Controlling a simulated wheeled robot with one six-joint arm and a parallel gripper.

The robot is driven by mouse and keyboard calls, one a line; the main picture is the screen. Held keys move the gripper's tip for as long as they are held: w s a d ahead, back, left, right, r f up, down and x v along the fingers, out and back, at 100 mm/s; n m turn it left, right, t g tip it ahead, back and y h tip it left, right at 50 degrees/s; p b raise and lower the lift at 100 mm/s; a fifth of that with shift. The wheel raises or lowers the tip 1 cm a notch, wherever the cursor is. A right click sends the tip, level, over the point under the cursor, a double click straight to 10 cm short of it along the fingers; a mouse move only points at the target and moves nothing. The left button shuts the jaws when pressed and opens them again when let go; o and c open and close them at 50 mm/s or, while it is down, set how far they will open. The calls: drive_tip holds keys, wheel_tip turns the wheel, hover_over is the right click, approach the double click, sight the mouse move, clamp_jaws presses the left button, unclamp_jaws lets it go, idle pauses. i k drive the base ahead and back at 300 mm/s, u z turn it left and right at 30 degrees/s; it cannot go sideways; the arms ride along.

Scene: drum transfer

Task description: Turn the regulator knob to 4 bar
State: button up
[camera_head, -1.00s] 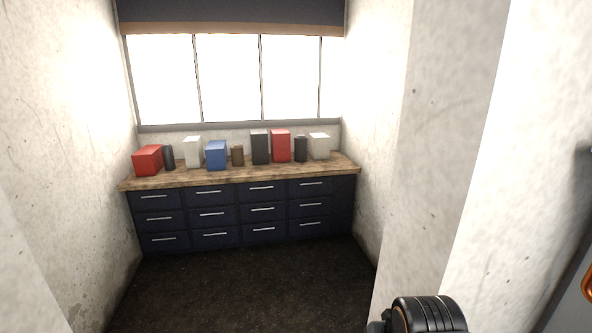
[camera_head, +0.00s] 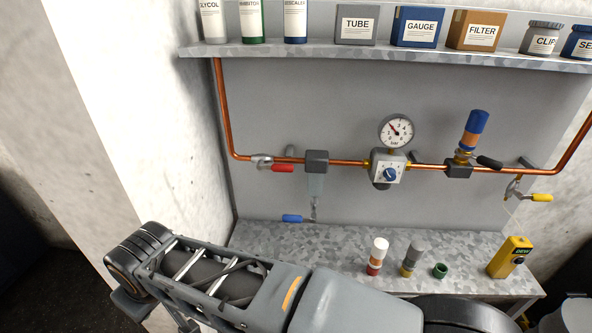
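The regulator (camera_head: 374,160) is a grey block with a white face on the copper pipe, at the right of centre. Its blue knob (camera_head: 390,175) sits on the white face. A round pressure gauge (camera_head: 396,131) marked in bar stands directly above it; its red needle points to the upper left, and the exact reading is too small to tell. My arm (camera_head: 250,290) stretches across the bottom of the view, below the regulator and apart from it. My gripper is outside the picture.
A copper pipe (camera_head: 340,161) carries a red-handled valve (camera_head: 283,168), a blue-handled one (camera_head: 293,218) below and a yellow-handled one (camera_head: 541,198) at right. A metal bench (camera_head: 330,246) holds small cylinders and a yellow device (camera_head: 510,257). A shelf (camera_head: 320,52) of labelled containers hangs above.

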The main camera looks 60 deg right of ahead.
sight(390, 173)
drive_tip(key=z, duration=0.75)
drive_tip(key=k, duration=0.15)
drive_tip(key=z, duration=1.1)
